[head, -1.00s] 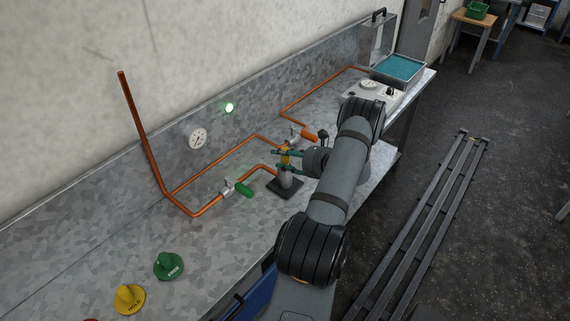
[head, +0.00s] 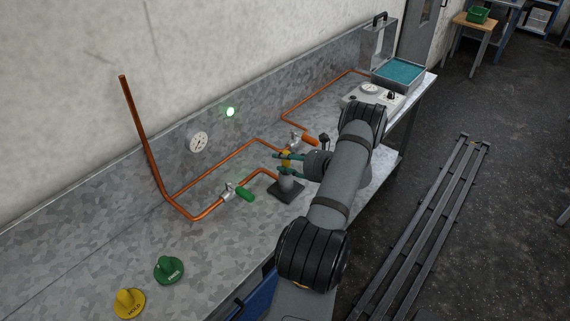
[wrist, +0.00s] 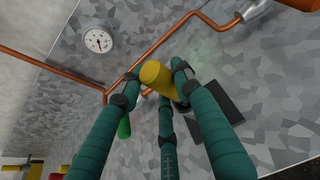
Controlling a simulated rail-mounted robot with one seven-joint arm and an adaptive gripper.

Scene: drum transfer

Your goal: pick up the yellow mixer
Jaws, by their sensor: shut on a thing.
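The yellow mixer (head: 286,159) is on the metal bench, between the green fingers of my gripper (head: 288,163). In the wrist view its rounded yellow end (wrist: 155,75) shows between the fingertips of my gripper (wrist: 158,88), which is shut on it. In the head view a grey cylinder (head: 286,183) stands below the yellow part, on a dark square plate (head: 284,193). The fingers hide part of the mixer, and I cannot tell whether it is clear of the grey cylinder.
Copper pipes (head: 220,172) run behind, with a green-handled valve (head: 245,194) at left and an orange-handled valve (head: 310,140) close by. Yellow (head: 130,302) and green (head: 169,269) knobs are at front left.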

